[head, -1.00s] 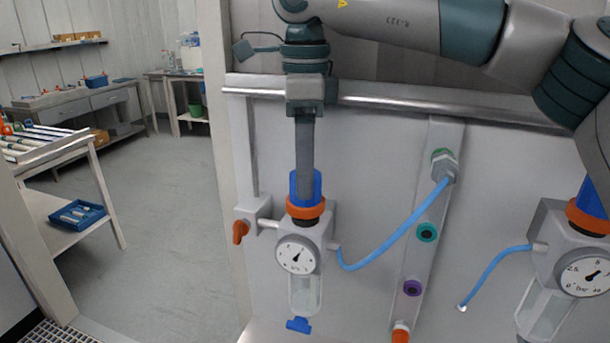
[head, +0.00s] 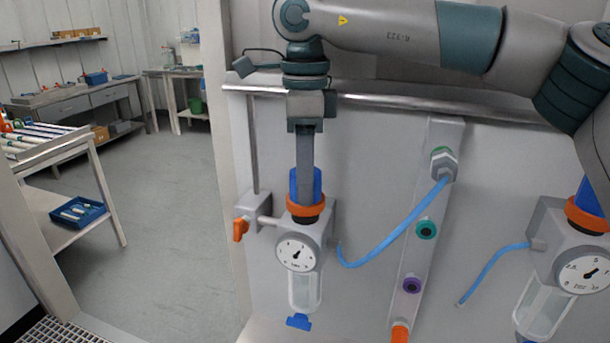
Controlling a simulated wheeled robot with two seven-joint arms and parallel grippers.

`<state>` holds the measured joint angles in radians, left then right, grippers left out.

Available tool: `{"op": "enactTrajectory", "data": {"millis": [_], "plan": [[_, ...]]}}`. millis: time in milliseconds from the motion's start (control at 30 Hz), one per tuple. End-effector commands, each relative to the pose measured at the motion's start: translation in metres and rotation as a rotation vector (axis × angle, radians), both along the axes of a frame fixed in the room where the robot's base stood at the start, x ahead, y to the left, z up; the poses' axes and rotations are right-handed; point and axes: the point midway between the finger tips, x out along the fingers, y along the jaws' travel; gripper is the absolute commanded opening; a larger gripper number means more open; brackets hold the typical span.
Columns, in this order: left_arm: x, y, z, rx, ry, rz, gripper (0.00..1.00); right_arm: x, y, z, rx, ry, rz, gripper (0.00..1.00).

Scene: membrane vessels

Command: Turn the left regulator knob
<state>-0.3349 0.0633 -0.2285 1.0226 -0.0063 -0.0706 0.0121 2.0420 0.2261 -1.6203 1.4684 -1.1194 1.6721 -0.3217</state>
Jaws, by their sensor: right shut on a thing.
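The left regulator (head: 297,254) hangs on the panel, with a white round gauge on its front and a clear bowl (head: 305,292) below. Its blue knob (head: 318,186) stands on top above an orange ring (head: 305,210). My right gripper (head: 306,188) comes down from above and is shut on the blue knob. Its finger hides the middle of the knob. The gauge needle is small; its exact reading is unclear. My left gripper is not in view.
A second regulator (head: 575,262) stands at the right edge. A blue hose (head: 395,240) runs to a manifold strip (head: 419,262) with coloured ports. An orange valve handle (head: 240,230) sits left of the left regulator. A metal rail (head: 420,105) crosses behind my arm.

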Motion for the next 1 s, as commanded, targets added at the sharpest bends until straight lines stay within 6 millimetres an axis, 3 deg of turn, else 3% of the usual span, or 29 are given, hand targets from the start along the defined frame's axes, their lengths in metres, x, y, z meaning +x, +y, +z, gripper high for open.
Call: {"op": "enactTrajectory", "data": {"millis": [467, 1000], "plan": [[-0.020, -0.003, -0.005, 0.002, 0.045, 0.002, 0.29, 0.000, 0.000, 0.001, 0.001, 0.002, 0.184, 0.18], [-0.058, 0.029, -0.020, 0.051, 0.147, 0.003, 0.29, 0.000, 0.000, 0.000, 0.000, 0.001, 0.674, 0.18]]}}
